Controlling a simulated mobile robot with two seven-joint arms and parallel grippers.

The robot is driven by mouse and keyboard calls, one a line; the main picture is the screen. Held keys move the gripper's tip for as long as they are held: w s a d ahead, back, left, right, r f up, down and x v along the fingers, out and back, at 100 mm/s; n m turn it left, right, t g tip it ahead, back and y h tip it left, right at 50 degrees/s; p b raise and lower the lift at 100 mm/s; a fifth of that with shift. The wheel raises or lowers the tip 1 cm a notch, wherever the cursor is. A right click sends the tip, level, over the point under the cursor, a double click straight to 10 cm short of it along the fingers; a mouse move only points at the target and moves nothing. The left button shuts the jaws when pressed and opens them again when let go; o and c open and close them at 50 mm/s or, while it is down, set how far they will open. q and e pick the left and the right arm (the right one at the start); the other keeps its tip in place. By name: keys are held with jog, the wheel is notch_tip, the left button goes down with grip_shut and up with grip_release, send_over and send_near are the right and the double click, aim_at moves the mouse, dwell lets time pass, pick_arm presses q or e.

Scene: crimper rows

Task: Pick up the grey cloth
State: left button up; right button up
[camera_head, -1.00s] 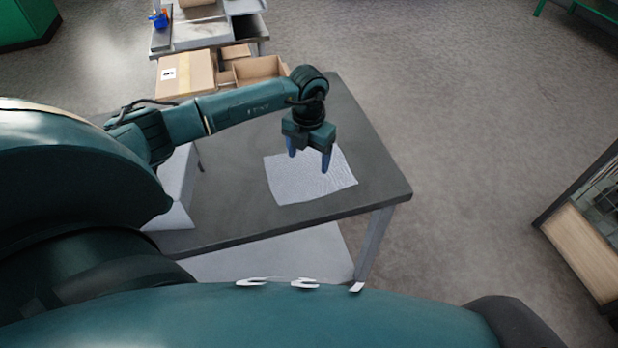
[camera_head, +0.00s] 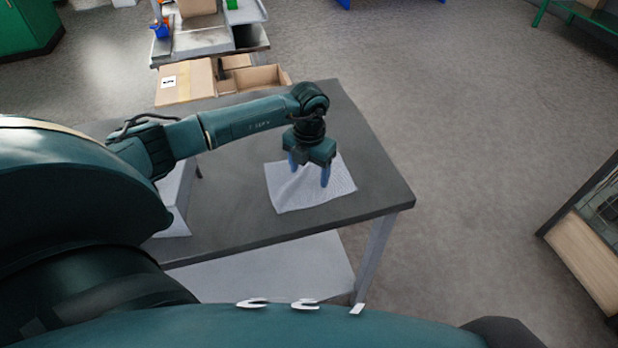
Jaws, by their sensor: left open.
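The grey cloth (camera_head: 300,194) lies flat and roughly square on the dark table (camera_head: 235,215), near its right end. My left gripper (camera_head: 308,178) points down over the cloth with its two blue fingers apart. Nothing shows between the fingers. The fingertips appear over the upper middle of the cloth; I cannot tell whether they touch it. The gripper hides a part of the cloth's far edge. My right gripper is out of view.
A white object (camera_head: 178,200) stands on the table's left, partly hidden by my arm. Cardboard boxes (camera_head: 185,82) stand beyond the table's far edge. A wood-faced unit (camera_head: 585,258) is at the far right. The table around the cloth is clear.

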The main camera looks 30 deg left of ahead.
pick_arm(q)
jog(key=c, duration=1.3)
